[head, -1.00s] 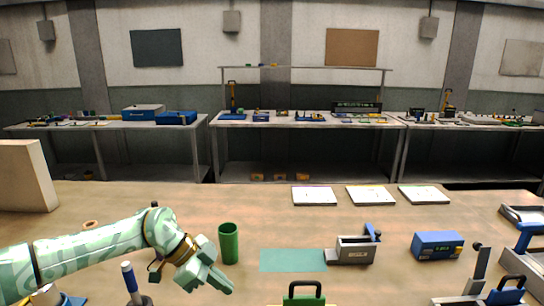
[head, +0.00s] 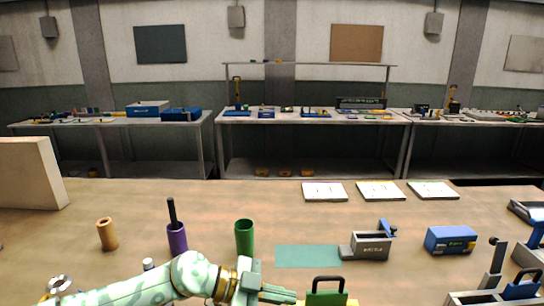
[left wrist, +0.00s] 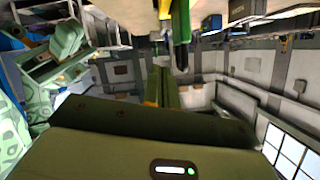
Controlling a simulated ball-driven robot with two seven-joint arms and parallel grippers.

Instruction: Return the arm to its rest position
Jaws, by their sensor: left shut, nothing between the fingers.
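My left arm comes in from the lower left of the head view, in front of the bench. Its left gripper (head: 278,293) is at the bottom centre, with its fingers pointing right, shut and empty. In the left wrist view the gripper fingers (left wrist: 168,88) are together with nothing between them. My right gripper is not in the head view.
On the bench (head: 150,200) stand a tan cylinder (head: 107,234), a purple holder with a black handle (head: 177,238), a teal mat (head: 308,256), a grey block device (head: 371,246) and a blue box (head: 451,239). Three white cards lie at the back. A beige panel (head: 32,173) stands left.

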